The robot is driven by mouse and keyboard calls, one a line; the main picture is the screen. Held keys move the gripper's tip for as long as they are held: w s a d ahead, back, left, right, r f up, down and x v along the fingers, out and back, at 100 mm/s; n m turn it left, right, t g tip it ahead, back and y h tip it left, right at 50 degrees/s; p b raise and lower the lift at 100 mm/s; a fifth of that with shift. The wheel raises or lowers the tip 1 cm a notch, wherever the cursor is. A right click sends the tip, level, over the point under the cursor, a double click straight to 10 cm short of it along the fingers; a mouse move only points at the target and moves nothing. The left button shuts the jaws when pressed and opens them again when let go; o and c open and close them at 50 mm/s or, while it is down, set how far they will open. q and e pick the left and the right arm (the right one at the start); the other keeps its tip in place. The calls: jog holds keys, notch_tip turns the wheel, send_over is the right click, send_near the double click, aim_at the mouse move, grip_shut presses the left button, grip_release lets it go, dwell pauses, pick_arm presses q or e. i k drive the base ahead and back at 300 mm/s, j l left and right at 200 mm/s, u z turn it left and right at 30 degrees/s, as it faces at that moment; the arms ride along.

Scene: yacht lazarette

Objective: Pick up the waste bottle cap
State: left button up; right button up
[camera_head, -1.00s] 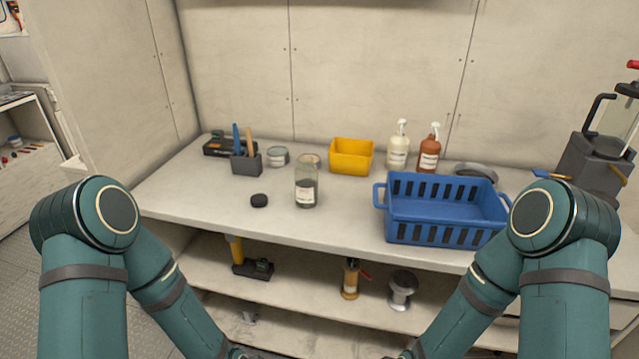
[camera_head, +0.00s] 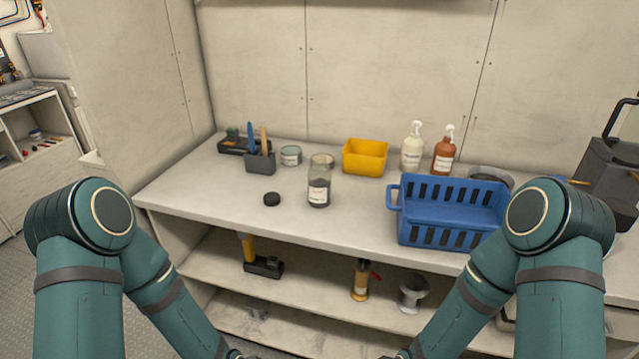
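A small black round cap (camera_head: 272,199), which looks like the waste bottle cap, lies on the worktop toward its front left. Just right of it and apart from it stands an upright clear bottle (camera_head: 319,184) with a white label and dark contents, which looks like the waste bottle. A small round disc or lid shows behind the bottle's top, partly hidden. My two arms reach down to the bottom edge of the view, below and in front of the worktop. Both grippers are out of view, and nothing of mine touches the cap.
On the worktop (camera_head: 180,192) stand a dark tool holder (camera_head: 261,162), a round tin (camera_head: 291,155), a yellow bin (camera_head: 365,158), two pump bottles (camera_head: 412,152) (camera_head: 444,155) and a blue basket (camera_head: 448,212). The worktop around the cap is clear. The shelf below holds a yellow-handled tool (camera_head: 262,264).

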aim_at(272, 198)
jog(key=i+j+z, duration=0.1)
jog(key=z, duration=0.3)
jog(key=j+z, duration=0.25)
jog(key=z, duration=0.15)
jog(key=j+z, duration=0.2)
jog(key=z, duration=0.2)
jog(key=j+z, duration=0.35)
jog(key=j, duration=0.6)
